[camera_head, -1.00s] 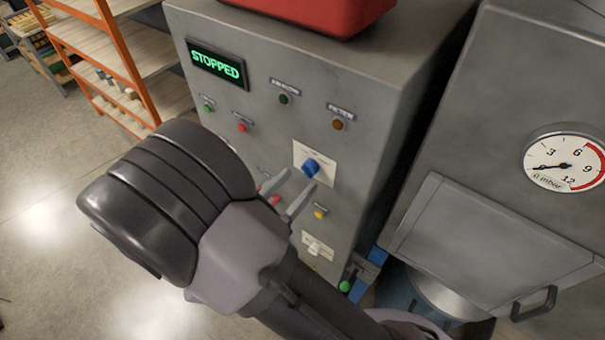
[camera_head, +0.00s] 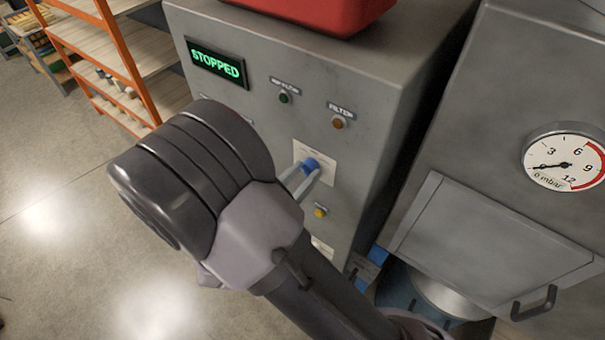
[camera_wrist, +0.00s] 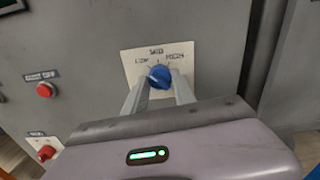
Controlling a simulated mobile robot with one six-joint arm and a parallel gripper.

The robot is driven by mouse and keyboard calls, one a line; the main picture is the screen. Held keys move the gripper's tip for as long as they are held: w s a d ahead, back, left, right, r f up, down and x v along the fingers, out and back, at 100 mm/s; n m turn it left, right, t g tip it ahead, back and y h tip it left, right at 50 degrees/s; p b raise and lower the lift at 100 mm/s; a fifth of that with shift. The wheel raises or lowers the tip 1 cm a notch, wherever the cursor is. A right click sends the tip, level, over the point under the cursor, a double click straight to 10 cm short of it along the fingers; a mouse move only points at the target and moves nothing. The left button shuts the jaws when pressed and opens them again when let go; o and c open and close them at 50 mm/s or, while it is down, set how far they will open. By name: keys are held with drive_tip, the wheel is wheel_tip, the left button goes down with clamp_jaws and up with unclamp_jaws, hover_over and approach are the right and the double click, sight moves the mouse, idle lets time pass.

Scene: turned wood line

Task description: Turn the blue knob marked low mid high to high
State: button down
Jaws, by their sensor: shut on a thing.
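The blue knob (camera_wrist: 159,76) sits on a pale plate (camera_wrist: 132,60) on the front of the grey cabinet. In the wrist view the plate reads LOW at left, MID at top and HIGH at right. My gripper (camera_wrist: 159,82) is at the knob, one finger on each side, shut on it. In the head view the knob (camera_head: 310,166) shows just beyond my fingertips (camera_head: 305,176). Its exact pointer direction is hard to tell.
A red push button (camera_wrist: 45,90) and a red switch (camera_wrist: 47,153) are left of the plate. A yellow button (camera_head: 320,212) is below the knob. A display (camera_head: 217,64) reads STOPPED. A gauge cabinet (camera_head: 500,200) stands to the right.

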drive_tip(key=shift+m, duration=0.3)
drive_tip(key=m+b, duration=1.3)
drive_tip(key=m, duration=0.4)
drive_tip(key=shift+m, duration=0.3)
drive_tip(key=c, duration=1)
unclamp_jaws()
drive_tip(key=shift+a, duration=0.1)
